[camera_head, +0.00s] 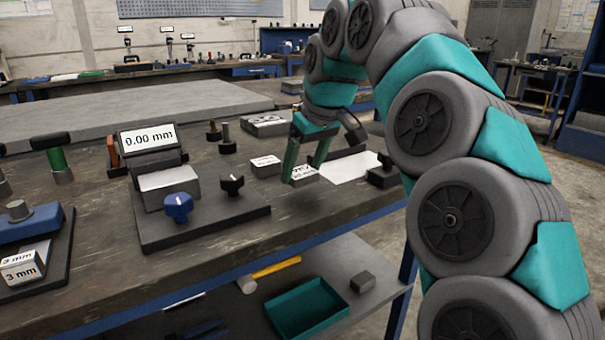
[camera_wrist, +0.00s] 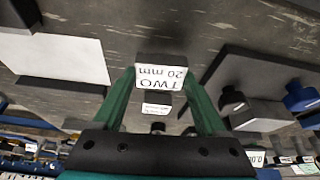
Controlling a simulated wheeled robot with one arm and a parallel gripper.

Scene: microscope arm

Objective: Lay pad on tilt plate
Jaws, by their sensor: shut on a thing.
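My gripper (camera_head: 304,165) is shut on a small dark block with a white label (camera_head: 305,173). In the wrist view the block (camera_wrist: 161,75) reads "TWO 20 mm", upside down, between the green fingertips. I cannot tell whether it touches the bench. A flat white plate (camera_head: 350,167) lies just right of the gripper, with a dark knob (camera_head: 383,172) at its right end. The plate shows at the left in the wrist view (camera_wrist: 52,55), apart from the held block. Nothing is labelled pad or tilt plate, so I cannot tell which thing each name means.
A second labelled block (camera_head: 265,166) stands left of the held one. Farther left is a gauge stand with a "0.00 mm" display (camera_head: 149,139), a blue knob (camera_head: 178,207) and a black knob (camera_head: 232,185). A teal tray (camera_head: 306,309) sits on the shelf below.

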